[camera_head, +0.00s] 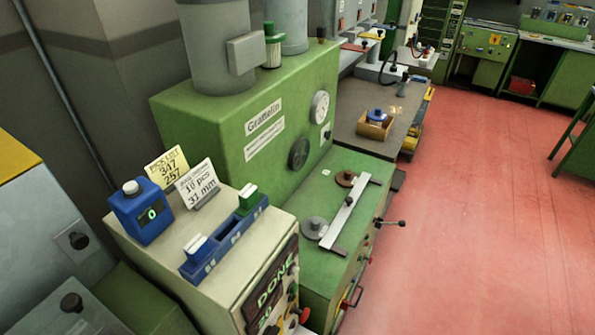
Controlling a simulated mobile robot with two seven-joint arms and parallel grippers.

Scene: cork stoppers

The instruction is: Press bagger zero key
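No key labelled as a bagger zero key can be read in this view. A beige cabinet (150,255) stands at the lower left, with a dark display (268,292) reading "DONE" on its sloping front. Small knobs (292,290) and a red one (303,316) sit beside the display, partly cut off by the lower edge. A blue box (142,212) on the cabinet top has a white button (131,187) and a small screen showing a green "0". Neither of my grippers is in view.
A blue tray (225,240) with a white block and a green block lies on the cabinet, near two cards. A green "Grattelin" machine (240,140) stands behind. A green bench (285,205) carries a metal bar (345,210). Red floor (470,230) is open at right.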

